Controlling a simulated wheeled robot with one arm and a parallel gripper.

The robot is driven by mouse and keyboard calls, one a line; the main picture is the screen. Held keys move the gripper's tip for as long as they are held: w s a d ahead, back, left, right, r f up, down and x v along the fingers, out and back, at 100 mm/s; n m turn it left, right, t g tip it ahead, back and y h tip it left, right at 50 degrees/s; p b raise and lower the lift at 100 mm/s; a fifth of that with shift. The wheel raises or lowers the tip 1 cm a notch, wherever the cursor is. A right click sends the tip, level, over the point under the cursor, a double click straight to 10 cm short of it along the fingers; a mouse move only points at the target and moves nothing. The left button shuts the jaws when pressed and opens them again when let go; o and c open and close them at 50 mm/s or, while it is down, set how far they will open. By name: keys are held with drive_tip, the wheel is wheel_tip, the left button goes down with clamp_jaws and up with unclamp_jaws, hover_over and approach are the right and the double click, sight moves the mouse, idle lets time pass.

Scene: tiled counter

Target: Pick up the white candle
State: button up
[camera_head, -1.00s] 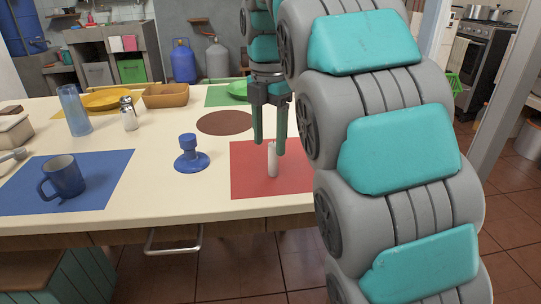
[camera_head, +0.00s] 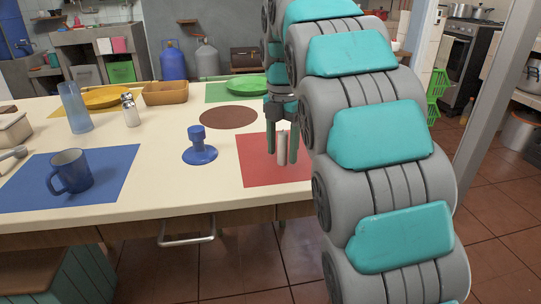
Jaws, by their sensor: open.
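The white candle (camera_head: 282,150) stands upright on the red mat (camera_head: 258,174) near the front edge of the counter. My gripper (camera_head: 281,160) points down over the red mat, with one finger showing on each side of the candle. The fingers are open, and the candle's top is hidden by the gripper body. I cannot tell whether either finger touches the candle.
A blue candle holder (camera_head: 199,150) stands left of the red mat. A blue mug (camera_head: 72,172) sits on a blue mat (camera_head: 115,161). A brown round mat (camera_head: 229,117) and a green plate (camera_head: 247,86) lie behind. The counter between the blue holder and front edge is clear.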

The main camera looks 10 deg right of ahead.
drive_tip(key=shift+f, duration=0.45)
clamp_jaws()
idle(0.3)
